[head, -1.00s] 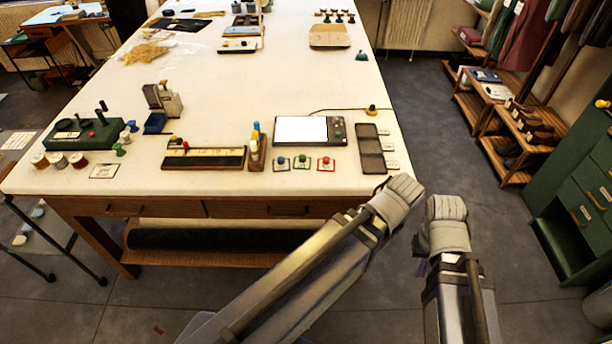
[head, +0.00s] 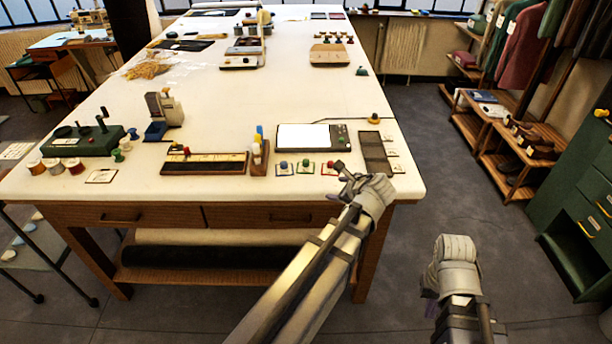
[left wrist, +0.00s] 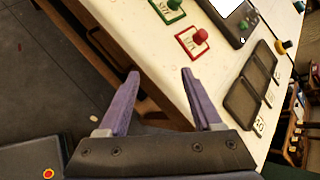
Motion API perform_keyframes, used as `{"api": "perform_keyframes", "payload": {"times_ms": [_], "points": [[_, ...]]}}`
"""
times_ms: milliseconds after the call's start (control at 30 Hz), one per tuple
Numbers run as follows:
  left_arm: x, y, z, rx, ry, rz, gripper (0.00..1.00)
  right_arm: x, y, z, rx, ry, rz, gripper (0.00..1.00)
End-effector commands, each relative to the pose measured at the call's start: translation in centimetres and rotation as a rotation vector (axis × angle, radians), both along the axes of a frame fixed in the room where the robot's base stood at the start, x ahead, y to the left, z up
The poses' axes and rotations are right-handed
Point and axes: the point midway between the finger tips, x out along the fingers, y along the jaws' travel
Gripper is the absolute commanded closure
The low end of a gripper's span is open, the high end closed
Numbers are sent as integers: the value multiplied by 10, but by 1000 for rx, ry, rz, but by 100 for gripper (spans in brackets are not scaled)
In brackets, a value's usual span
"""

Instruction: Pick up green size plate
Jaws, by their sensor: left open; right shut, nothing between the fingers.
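The green size plate (head: 305,167), a small green-framed card with a green knob, lies near the table's front edge between the blue plate (head: 284,168) and the red plate (head: 328,169). In the left wrist view, the green plate (left wrist: 162,11) is at the top edge, partly cut off, with the red plate (left wrist: 191,40) beside it. My left gripper (head: 346,180) is open and empty at the table's front edge, close to the red plate and right of the green one. Its purple fingers (left wrist: 160,74) point toward the table edge. My right gripper (head: 432,283) is shut and empty, out over the floor.
A dark compartment tray (head: 374,152) lies right of the plates, and a tablet-like device (head: 303,136) behind them. A wooden holder with bottles (head: 259,160) and a long dark tray (head: 205,163) stand to the left. The table's middle is largely clear.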

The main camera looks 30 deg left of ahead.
Motion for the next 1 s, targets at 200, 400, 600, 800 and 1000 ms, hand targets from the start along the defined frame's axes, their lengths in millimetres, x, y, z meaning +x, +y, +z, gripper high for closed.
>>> {"api": "perform_keyframes", "payload": {"times_ms": [200, 400, 600, 800, 1000], "points": [[36, 66, 1, 401, 193, -256, 34, 0, 0, -39, 0, 0, 0, 100], [46, 89, 11, 572, 301, -353, 34, 0, 0, -47, 0, 0, 0, 100], [48, 92, 12, 595, 318, -365, 34, 0, 0, -48, 0, 0, 0, 100], [58, 106, 3, 592, 317, -364, 34, 0, 0, -57, 0, 0, 0, 100], [60, 111, 1, 592, 317, -365, 34, 0, 0, -58, 0, 0, 0, 100]]}}
